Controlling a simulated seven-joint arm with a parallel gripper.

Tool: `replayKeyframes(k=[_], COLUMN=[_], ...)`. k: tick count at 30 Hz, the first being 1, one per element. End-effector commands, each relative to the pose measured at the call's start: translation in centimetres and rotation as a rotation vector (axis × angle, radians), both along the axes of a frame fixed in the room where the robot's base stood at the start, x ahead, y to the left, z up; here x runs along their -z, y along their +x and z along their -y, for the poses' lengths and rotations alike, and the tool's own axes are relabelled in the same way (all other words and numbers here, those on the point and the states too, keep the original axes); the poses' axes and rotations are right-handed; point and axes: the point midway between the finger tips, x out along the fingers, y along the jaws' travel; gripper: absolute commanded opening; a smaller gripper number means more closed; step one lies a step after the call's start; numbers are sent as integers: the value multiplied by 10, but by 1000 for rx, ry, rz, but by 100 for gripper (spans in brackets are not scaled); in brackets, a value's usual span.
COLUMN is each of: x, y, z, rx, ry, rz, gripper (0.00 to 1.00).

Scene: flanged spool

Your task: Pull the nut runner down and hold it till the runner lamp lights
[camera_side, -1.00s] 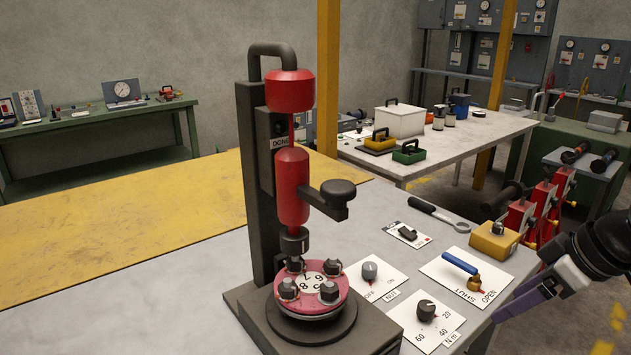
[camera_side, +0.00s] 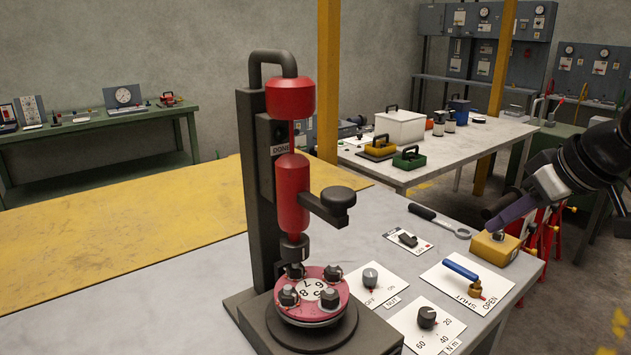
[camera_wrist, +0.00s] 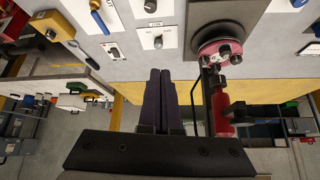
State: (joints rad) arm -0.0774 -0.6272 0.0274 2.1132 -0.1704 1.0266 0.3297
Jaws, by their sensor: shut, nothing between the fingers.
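The nut runner (camera_side: 292,196) is a red cylinder on a dark column, with a black side handle (camera_side: 338,197) pointing right. It also shows in the wrist view (camera_wrist: 222,112). Its grey socket (camera_side: 294,247) is just above the back-left nut on the pink spool flange (camera_side: 315,310); I cannot tell whether they touch. The lamp area above the DONE label (camera_side: 280,150) looks dark. My gripper (camera_side: 492,226) is shut and empty, well to the right of the handle and apart from it. Its fingers sit together in the wrist view (camera_wrist: 162,74).
Right of the stand are knob plates (camera_side: 370,279) and (camera_side: 427,318), a blue-handled valve (camera_side: 462,269), a small switch (camera_side: 408,239), a spanner (camera_side: 440,220) and a yellow box (camera_side: 494,247). The yellow mat (camera_side: 120,225) on the left is clear.

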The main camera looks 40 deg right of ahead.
Motion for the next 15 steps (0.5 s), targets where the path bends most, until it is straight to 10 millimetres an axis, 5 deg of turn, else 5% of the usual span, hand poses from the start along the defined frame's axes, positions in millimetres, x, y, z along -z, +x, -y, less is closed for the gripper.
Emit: replayKeyframes(k=[8,15], x=[-85,-135], y=[72,132], z=[-27,-80], rx=[6,-46], ry=[-11,-14], rz=[102,174], gripper=[0,0])
